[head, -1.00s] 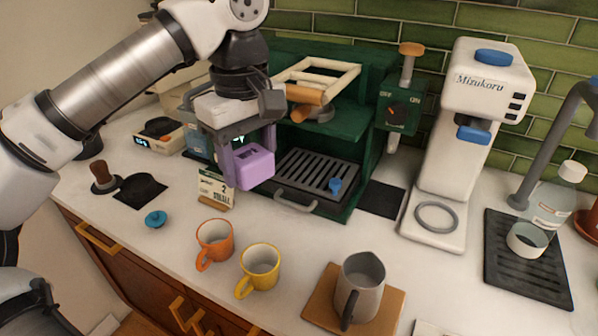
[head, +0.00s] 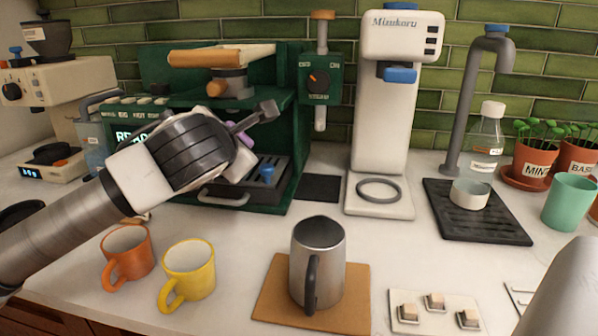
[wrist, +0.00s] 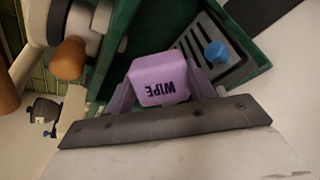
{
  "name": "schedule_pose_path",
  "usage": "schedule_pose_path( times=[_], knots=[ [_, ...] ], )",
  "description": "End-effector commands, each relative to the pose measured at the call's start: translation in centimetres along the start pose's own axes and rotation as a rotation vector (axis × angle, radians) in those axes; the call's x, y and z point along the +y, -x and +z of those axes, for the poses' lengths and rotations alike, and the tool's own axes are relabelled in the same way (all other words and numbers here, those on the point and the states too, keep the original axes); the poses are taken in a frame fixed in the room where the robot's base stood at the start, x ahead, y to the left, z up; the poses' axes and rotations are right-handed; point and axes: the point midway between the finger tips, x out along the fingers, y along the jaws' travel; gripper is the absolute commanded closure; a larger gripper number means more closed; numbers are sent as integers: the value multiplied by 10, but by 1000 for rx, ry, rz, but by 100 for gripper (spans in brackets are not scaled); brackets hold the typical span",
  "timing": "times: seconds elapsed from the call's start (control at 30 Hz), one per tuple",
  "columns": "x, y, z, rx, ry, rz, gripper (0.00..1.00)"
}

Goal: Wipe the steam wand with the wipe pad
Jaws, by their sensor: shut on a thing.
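The lilac wipe pad (wrist: 158,72), marked WIPE, sits between the fingers of my gripper (wrist: 162,92) in the wrist view. The gripper is shut on it. In the head view only a small part of the pad (head: 246,138) shows behind my gripper (head: 240,130), which is in front of the green espresso machine (head: 290,130), above its drip tray. The steam wand (head: 320,118) appears as a pale upright tube below the OFF/ON knob panel (head: 318,78), to the right of my gripper. Pad and wand are apart in the picture.
A steel pitcher (head: 318,255) stands on a brown board (head: 268,300). Orange (head: 135,245) and yellow (head: 190,265) mugs stand front left, below my arm. A white Mizukoru machine (head: 385,140) stands right of the wand. A dark mat (head: 318,188) lies clear below the wand.

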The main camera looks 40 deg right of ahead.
Motion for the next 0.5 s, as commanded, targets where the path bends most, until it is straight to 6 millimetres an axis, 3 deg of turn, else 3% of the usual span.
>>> schedule_pose_path(
  times=[0.03, 0.2, 0.33, 0.5],
  knots=[
    [-22, -6, 8, -51, -13, 33, 64],
    [-61, -4, 48, -232, -26, 93, 64],
    [-78, 2, 66, -321, -31, 91, 64],
    [-85, 5, 78, -369, -32, 84, 64]
  ],
)
